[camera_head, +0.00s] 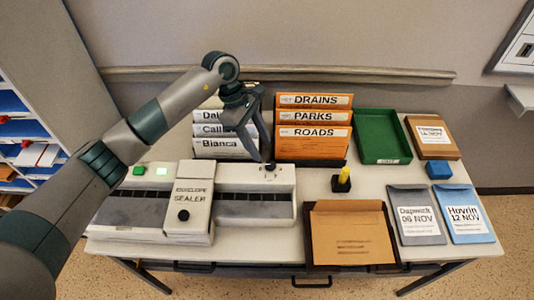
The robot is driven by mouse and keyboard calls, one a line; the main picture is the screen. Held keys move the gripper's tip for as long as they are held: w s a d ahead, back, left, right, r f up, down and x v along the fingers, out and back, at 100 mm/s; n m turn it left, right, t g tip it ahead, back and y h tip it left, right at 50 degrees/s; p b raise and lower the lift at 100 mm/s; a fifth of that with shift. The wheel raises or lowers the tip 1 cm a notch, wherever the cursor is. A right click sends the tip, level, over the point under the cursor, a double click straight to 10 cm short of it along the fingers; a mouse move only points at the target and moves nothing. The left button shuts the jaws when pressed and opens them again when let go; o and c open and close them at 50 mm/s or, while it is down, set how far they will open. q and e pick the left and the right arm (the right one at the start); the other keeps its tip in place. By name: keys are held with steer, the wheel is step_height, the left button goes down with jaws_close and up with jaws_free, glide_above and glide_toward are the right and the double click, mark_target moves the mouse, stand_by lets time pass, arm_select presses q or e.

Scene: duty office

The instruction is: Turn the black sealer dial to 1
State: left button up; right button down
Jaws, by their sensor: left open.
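The envelope sealer (187,196) is a long pale machine on the left half of the table, with a raised middle block lettered "ENVELOPE SEALER". One round black knob (183,215) sits on the front of that block. A second, smaller dark knob (270,167) sits at the back right of the machine; I cannot read any numbers by either. My left gripper (257,138) is open and empty, pointing down above and behind the back right knob, in front of the folders. It looks close to that knob, but I cannot tell the gap. My right gripper is not in view.
White folders (222,149) and orange folders (313,143) stand behind the sealer. A green tray (381,137), a blue block (438,168) and dated envelopes (416,214) are on the right. A brown tray (377,246) holds an orange envelope. A yellow-topped stamp (343,176) stands mid-table.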

mark_target(270, 164)
arm_select(q)
steer(key=p+x, duration=0.1)
steer(key=x, duration=0.4)
steer(key=shift+p, duration=0.35)
steer(key=shift+s+d+f, duration=0.1)
steer(key=shift+d+f, duration=0.1)
steer(key=shift+f, duration=0.45)
steer(key=c, duration=1.1)
steer(key=shift+o, duration=0.2)
